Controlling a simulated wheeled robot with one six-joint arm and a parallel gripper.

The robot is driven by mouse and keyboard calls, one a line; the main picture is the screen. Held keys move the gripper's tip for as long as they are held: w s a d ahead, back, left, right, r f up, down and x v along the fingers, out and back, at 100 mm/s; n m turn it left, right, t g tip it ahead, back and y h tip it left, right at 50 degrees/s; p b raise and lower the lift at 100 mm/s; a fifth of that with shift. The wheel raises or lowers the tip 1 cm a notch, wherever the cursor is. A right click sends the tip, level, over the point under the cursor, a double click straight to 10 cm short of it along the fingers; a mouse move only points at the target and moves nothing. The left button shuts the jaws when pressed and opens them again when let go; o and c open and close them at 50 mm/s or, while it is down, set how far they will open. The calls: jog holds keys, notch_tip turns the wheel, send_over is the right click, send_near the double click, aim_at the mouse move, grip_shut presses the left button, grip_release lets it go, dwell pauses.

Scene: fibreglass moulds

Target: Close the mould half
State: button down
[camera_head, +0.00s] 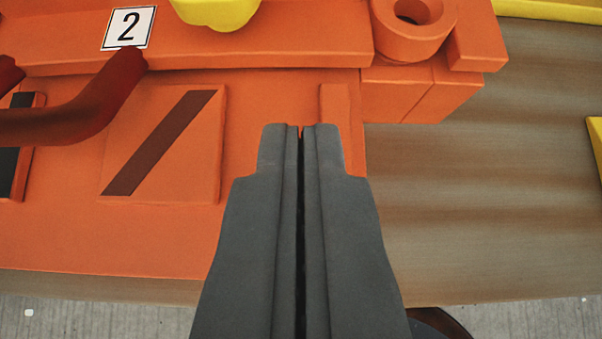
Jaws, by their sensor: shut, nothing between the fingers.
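An orange mould (270,100) fills the upper left of the view, with a flange edge along the top. A white label with the number 2 (128,28) is on that edge. A dark red bent handle (85,118) sticks out at the left. My gripper (300,130) is shut and empty, its fingertips in front of the mould's lower face near its right end. I cannot tell whether the fingertips touch the mould. Whether the mould half is open or shut cannot be told from this view.
A raised orange plate with a dark diagonal stripe (160,142) is left of my gripper. An orange ring lug (410,25) is at the upper right. A yellow part (215,10) shows at the top. Bare wooden table (480,200) lies to the right, with grey floor (100,318) below.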

jog(key=shift+s+d+f, duration=0.1)
jog(key=shift+s+f, duration=0.15)
jog(key=shift+s, duration=0.5)
jog(key=shift+s+f, duration=0.25)
jog(key=shift+s, duration=0.5)
jog(key=shift+w+a+r, duration=0.2)
jog(key=shift+a+r, duration=0.05)
jog(key=shift+r, duration=0.05)
jog(key=w+a+r+g+h, duration=0.1)
jog(key=a+r+g+h, duration=0.2)
jog(key=a, duration=0.5)
jog(key=a+r+g+h, duration=0.1)
jog(key=a+r+g, duration=0.1)
jog(key=a+r, duration=0.45)
jog(key=w+a+r+g+h, duration=0.1)
jog(key=a+r+g, duration=0.25)
jog(key=a, duration=0.55)
jog(key=x, duration=0.9)
jog(key=d+x, duration=0.1)
jog(key=x, duration=0.3)
jog(key=shift+w+d, duration=0.15)
jog(key=shift+w, duration=0.2)
jog(key=shift+f+t, duration=0.15)
jog(key=shift+t, duration=0.1)
